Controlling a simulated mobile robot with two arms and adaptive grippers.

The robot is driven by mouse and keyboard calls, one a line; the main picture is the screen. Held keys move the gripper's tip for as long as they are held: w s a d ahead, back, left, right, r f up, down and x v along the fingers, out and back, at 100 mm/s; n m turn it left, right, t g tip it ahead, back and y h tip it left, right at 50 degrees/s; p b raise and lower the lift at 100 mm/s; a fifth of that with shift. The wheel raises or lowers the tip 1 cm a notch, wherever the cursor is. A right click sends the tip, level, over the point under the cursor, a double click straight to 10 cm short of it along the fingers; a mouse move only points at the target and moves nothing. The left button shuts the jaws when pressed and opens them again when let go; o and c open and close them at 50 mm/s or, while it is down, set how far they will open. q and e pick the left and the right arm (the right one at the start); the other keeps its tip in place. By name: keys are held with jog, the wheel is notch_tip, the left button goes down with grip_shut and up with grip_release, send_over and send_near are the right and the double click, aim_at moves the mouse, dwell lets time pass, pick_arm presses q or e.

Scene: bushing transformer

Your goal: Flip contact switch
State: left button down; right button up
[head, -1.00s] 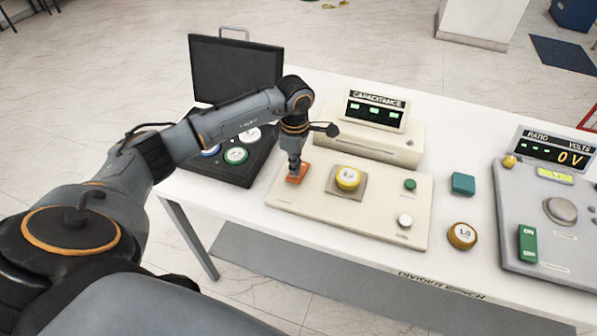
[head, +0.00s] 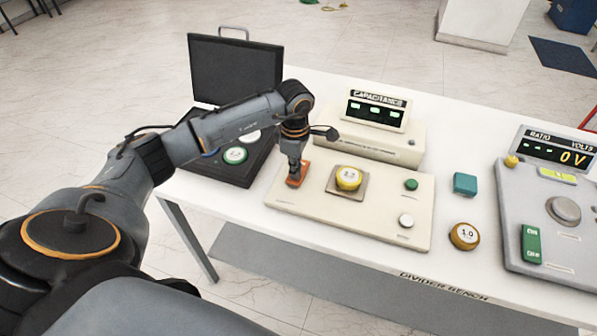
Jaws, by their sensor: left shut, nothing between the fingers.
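An orange switch (head: 301,169) sits at the left end of a cream panel (head: 350,212) on the white table. It looks like the contact switch. My left gripper (head: 293,180) points straight down at the switch, its tips shut, with nothing held. The fingertips hide part of the switch, and I cannot tell whether they touch it or which way it is tilted. My right gripper is not in view.
The capacitance meter (head: 376,110) stands behind. A black case (head: 232,172) is left, a grey voltage unit (head: 555,205) right. A teal block (head: 465,183) lies between.

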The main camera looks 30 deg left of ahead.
pick_arm(q)
jog(key=shift+r+p, duration=1.9)
jog(key=shift+r, duration=1.6)
